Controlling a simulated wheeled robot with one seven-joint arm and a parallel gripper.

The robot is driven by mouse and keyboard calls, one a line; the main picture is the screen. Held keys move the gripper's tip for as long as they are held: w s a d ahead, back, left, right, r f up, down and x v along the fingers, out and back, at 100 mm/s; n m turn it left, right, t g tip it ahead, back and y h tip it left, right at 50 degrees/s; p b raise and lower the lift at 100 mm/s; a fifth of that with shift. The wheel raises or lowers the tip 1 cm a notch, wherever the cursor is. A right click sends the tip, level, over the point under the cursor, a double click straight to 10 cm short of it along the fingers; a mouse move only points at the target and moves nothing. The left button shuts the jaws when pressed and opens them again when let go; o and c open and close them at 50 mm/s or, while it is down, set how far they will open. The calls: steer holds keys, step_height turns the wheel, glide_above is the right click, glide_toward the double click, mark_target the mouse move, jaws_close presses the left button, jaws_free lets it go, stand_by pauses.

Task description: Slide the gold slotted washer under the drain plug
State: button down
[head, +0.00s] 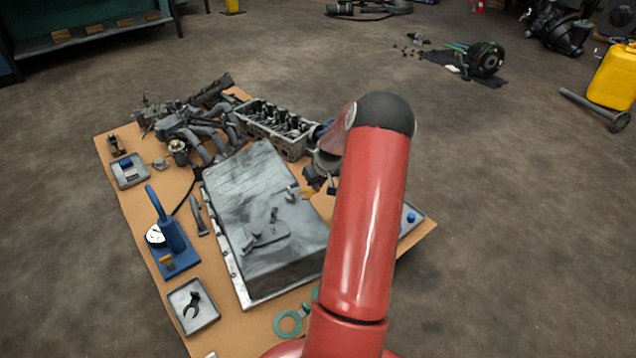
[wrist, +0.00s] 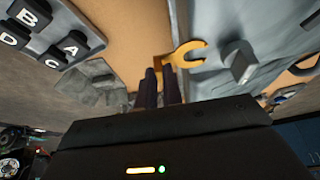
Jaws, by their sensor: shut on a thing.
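The gold slotted washer (wrist: 187,56) is a flat fork-shaped piece in my gripper (wrist: 165,78), which is shut on its stem. Its open slot faces right in the wrist view, toward the grey drain plug (wrist: 238,60) on the side of the oil pan (wrist: 222,18). A small gap shows between the prongs and the plug. In the head view the washer (head: 309,193) is a small gold patch beside the pan (head: 270,220), near the plug (head: 292,193). My red arm hides part of this area and most of the gripper there.
A tray of lettered black knobs (wrist: 55,35) lies left of my gripper in the wrist view. In the head view a cylinder head (head: 272,125) stands behind the pan. A blue press (head: 170,235), a small tray (head: 193,305) and a green ring (head: 288,323) lie around it.

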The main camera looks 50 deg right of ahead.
steer(key=shift+a, duration=0.25)
steer(key=shift+w+a, duration=0.3)
steer(key=shift+a, duration=0.35)
steer(key=shift+a, duration=0.15)
stand_by(0.4)
steer(key=shift+w+a+b, duration=0.25)
steer(key=shift+a+b, duration=0.1)
steer(key=shift+a, duration=0.35)
steer(key=shift+w+a, duration=0.2)
steer(key=shift+a, duration=0.45)
steer(key=c, duration=1.5)
jaws_free()
steer(key=shift+o, duration=0.2)
steer(key=d+p+v, duration=0.1)
steer(key=v, duration=0.6)
steer(key=shift+s+a+r, duration=0.2)
steer(key=shift+a+r, duration=0.15)
steer(key=shift+a, duration=0.15)
